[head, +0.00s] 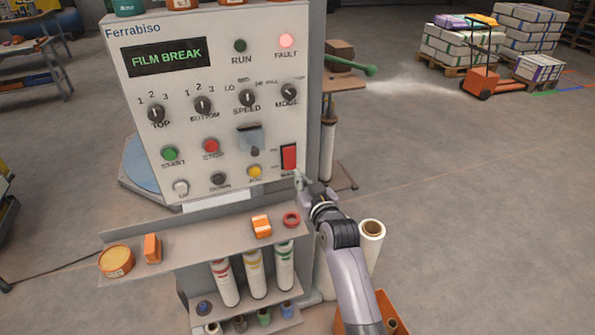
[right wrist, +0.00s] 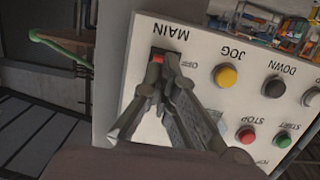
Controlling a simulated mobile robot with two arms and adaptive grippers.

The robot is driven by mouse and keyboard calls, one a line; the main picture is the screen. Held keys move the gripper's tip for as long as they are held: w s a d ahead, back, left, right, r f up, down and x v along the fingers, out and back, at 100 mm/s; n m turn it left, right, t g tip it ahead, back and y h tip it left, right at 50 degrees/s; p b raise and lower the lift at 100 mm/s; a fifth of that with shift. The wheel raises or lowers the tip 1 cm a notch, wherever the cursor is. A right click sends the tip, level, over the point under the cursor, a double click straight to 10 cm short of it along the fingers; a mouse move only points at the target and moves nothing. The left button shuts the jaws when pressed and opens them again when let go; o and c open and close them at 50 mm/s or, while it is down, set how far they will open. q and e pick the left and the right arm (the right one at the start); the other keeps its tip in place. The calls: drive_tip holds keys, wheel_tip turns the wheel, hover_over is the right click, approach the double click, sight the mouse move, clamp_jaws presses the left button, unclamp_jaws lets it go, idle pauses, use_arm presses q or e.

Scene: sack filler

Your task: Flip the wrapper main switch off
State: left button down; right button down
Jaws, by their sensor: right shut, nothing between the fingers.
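The wrapper control panel (head: 220,120) is marked Ferrabiso, and its screen (head: 164,56) reads FILM BREAK. The red main switch (head: 289,157) is at the panel's lower right, above the MAIN label. In the right wrist view the panel is upside down. There a small red part of the switch (right wrist: 157,59) shows beside the OFF label, and the fingers hide the rest. My right gripper (head: 299,180) is shut and empty, its tips at the switch's lower end. I cannot tell if they touch it or which way the rocker is tipped. My left gripper is not in view.
The red FAULT lamp (head: 287,41) is lit; the green RUN lamp (head: 240,45) is dark. The yellow jog button (head: 254,171) is left of the switch. A shelf (head: 200,243) with tape rolls juts out below. A film roll (head: 371,240) stands near my right arm.

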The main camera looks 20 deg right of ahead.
sight(293, 168)
drive_tip(key=shift+w+f+p, duration=0.15)
drive_tip(key=shift+w, duration=0.7)
drive_tip(key=shift+w+f+p, duration=0.15)
drive_tip(key=shift+w, duration=0.65)
drive_tip(key=t+b, duration=0.1)
drive_tip(key=b, duration=0.2)
drive_tip(key=f+t+b, duration=0.1)
drive_tip(key=b, duration=0.3)
drive_tip(key=shift+w+t, duration=0.4)
drive_tip(key=shift+s, duration=0.1)
